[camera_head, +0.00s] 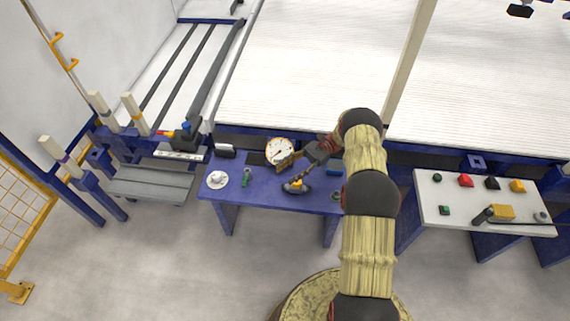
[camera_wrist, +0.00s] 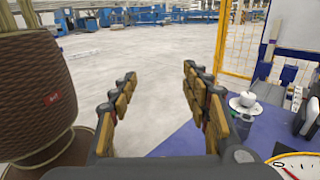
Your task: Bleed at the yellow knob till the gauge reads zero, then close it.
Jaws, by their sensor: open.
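The blue table (camera_head: 262,192) carries a round gauge (camera_head: 280,151) with a white dial and dark needle. The reading is too small to tell. Part of the dial (camera_wrist: 296,166) shows at the lower right corner of the wrist view. The yellow knob (camera_head: 297,184) appears as a small yellow patch on a dark base, in front of the gauge. My gripper (camera_head: 303,178) reaches down-left to it, and the two overlap; contact cannot be told. In the wrist view my gripper (camera_wrist: 160,75) is open, with nothing seen between its fingers. The knob is not visible there.
A white table (camera_head: 465,207) with coloured buttons is at the right. Grey steps (camera_head: 150,182) and a yellow fence (camera_head: 25,215) are at the left.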

